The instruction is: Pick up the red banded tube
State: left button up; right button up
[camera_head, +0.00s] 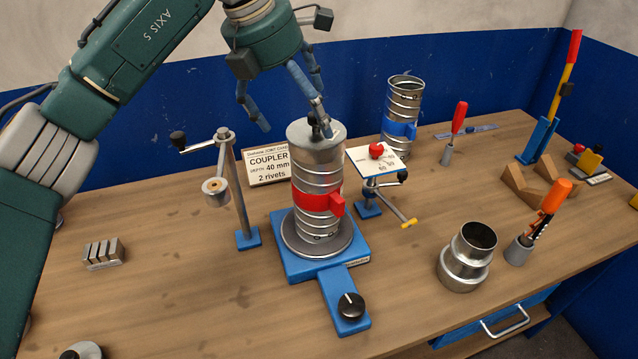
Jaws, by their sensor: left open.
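The red banded tube (318,178) is a ribbed metal duct standing upright on a round grey plate on a blue base (299,266). Its red band (311,201) has a tab on the right side. A metal cap with a dark knob sits at its top. My left gripper (294,128) is open above the tube, pointing down. I cannot tell whether a finger touches the cap. My right gripper is not in view.
A crank stand (238,192) is left of the tube, and a sign (270,165) is behind it. A small stand with a white card (373,162) is close on the right. A blue banded tube (402,108) and a metal coupler (466,262) are farther right. The left front table is mostly clear.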

aim_at(312, 127)
pick_arm(q)
jog(key=shift+w+d+f, duration=0.2)
jog(key=shift+d+f, duration=0.05)
jog(key=shift+f, duration=0.4)
jog(key=p+x, duration=0.3)
jog(key=x, duration=0.1)
jog(key=shift+s+d, duration=0.25)
jog(key=shift+d, duration=0.1)
jog(key=shift+w+d+f, duration=0.1)
jog(key=shift+f, duration=0.35)
jog(key=shift+c, duration=0.5)
jog(key=c, duration=1.7)
